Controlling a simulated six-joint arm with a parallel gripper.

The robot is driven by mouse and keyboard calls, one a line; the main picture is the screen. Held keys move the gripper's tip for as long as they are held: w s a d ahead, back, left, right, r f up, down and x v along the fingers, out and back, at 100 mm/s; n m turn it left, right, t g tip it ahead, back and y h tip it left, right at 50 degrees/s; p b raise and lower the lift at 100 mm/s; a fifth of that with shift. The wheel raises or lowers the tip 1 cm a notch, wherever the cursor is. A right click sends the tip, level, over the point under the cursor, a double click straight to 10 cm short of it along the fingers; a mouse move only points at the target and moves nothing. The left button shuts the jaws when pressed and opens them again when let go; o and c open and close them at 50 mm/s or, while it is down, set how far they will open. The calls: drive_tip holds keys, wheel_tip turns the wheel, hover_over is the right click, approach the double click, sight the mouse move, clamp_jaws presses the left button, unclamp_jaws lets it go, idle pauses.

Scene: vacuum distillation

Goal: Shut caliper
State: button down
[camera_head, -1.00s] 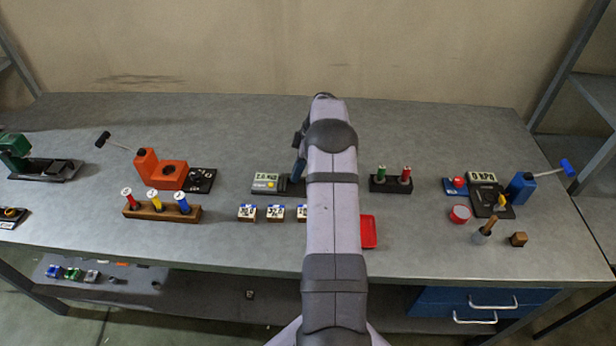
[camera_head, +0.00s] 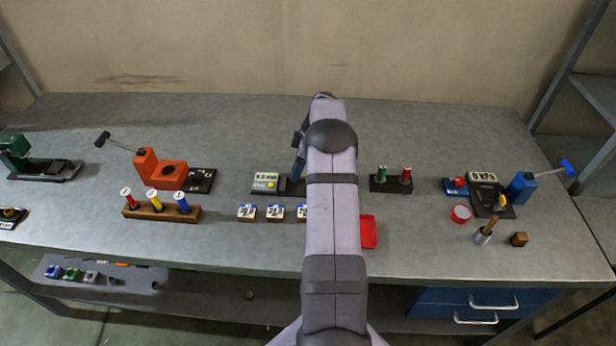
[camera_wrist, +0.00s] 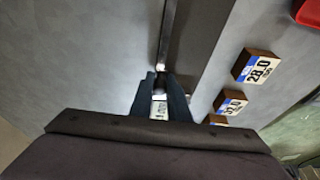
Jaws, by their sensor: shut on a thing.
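The caliper station shows in the head view as a grey unit with a small display (camera_head: 265,181) and a dark base to its right, partly behind my arm. In the wrist view a long dark bar (camera_wrist: 169,35) runs away from my fingers, with a pale spot at its near end.
Wooden blocks with number labels (camera_head: 247,212) stand in front of the caliper. A red tray (camera_head: 368,231) lies right of my arm, and a black stand with green and red pieces (camera_head: 391,184) is behind it. An orange unit (camera_head: 160,172) stands left. The back of the table is clear.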

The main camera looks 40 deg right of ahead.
idle(0.7)
drive_tip(key=c, duration=1.7)
unclamp_jaws()
drive_tip(key=shift+r, duration=0.1)
drive_tip(key=shift+r+p, duration=1.7)
drive_tip(key=shift+r, duration=1.75)
